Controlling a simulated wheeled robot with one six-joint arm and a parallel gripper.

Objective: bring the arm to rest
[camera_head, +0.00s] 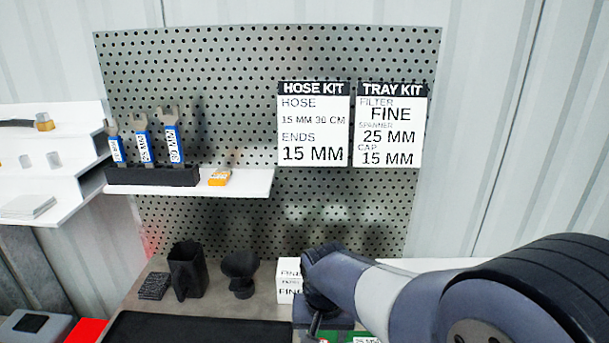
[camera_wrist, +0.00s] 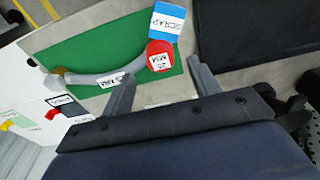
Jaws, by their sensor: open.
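My arm (camera_head: 400,298) reaches in from the right of the head view, bent over the workbench, and hides part of it. My gripper (camera_wrist: 161,70) is open and empty in the wrist view, its two fingers apart. Beyond the fingers lies a green mat (camera_wrist: 98,38). On it are a grey hose (camera_wrist: 110,70) with a white label, a round red piece (camera_wrist: 160,47) with a label, and a blue and white SCRAP sign (camera_wrist: 165,22) at the mat's edge. In the head view my arm hides most of the mat.
A white FINE box (camera_head: 288,282) stands close beside my arm. A black funnel-shaped holder (camera_head: 240,270) and black bin (camera_head: 187,270) stand further left. A dark tray (camera_head: 190,328) lies in front. Spanners (camera_head: 142,140) stand on a shelf (camera_head: 240,185) before the pegboard.

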